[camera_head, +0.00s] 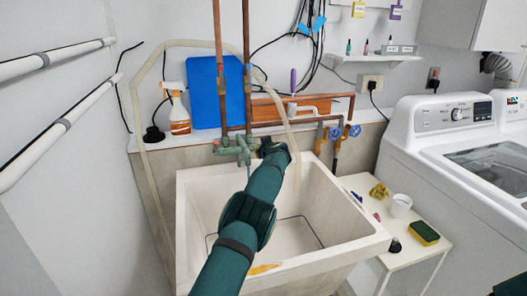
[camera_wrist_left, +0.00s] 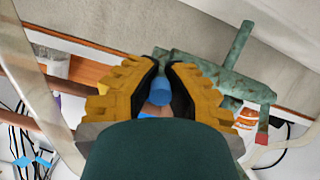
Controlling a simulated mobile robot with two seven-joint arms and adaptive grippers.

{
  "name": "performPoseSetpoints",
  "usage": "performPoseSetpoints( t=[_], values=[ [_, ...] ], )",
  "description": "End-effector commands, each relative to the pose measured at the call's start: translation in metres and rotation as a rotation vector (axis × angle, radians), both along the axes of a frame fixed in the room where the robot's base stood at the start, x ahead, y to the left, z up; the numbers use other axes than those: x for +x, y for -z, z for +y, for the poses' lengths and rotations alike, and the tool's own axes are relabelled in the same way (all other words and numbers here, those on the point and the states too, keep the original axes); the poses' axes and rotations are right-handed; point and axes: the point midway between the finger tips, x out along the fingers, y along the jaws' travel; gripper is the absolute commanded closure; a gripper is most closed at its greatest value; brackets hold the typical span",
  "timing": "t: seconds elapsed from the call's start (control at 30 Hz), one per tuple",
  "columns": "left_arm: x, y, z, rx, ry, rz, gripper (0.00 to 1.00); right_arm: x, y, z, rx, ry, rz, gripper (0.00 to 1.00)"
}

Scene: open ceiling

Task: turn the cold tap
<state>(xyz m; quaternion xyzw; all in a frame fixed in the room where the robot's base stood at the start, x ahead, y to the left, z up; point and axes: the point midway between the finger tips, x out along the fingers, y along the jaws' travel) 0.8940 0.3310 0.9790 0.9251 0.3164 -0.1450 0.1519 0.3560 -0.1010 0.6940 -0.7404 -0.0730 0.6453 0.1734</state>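The green, corroded tap (camera_head: 236,148) is fixed on the copper pipes above the back of the white sink. The end of my left gripper (camera_head: 270,146) is at its right side and hides the cold handle in the head view. In the left wrist view, the blue-marked cold tap handle (camera_wrist_left: 160,91) lies between the yellow fingers of my left gripper (camera_wrist_left: 163,85). Their black pads appear to press on both sides of it. The tap body (camera_wrist_left: 205,72) and the red-marked hot handle (camera_wrist_left: 262,133) show to the right.
The sink (camera_head: 318,258) is under my left arm. Two blue valve wheels (camera_head: 345,131) are right of the tap. A spray bottle (camera_head: 178,112) and blue board (camera_head: 205,95) stand behind. A side table (camera_head: 415,257) holds a cup and sponge. A washing machine (camera_head: 440,165) is at right.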

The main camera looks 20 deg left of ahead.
Motion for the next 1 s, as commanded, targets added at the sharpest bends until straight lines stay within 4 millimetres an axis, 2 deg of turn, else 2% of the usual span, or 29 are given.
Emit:
performPoseSetpoints(
  t=[0.23, 0.27, 0.33, 0.77, 1.0],
  values=[
    [0.000, -0.002, 0.000, 0.001, 0.001, -0.002, 1.00, 0.000, 0.000, 0.000, 0.000, 0.000, 0.000, 0.53],
    [0.000, -0.002, 0.000, 0.001, 0.001, -0.002, 0.81, 0.000, 0.000, 0.000, 0.000, 0.000, 0.000, 0.53],
    [0.000, -0.002, 0.000, 0.001, 0.001, -0.002, 0.57, 0.000, 0.000, 0.000, 0.000, 0.000, 0.000, 0.53],
    [-0.002, -0.002, -0.002, 0.003, 0.002, 0.000, 0.57, 0.000, 0.000, 0.000, 0.000, 0.000, 0.000, 0.53],
    [-0.013, -0.008, -0.012, 0.003, 0.003, 0.001, 0.57, 0.000, 0.000, 0.000, 0.000, 0.000, 0.000, 0.53]
  ],
)
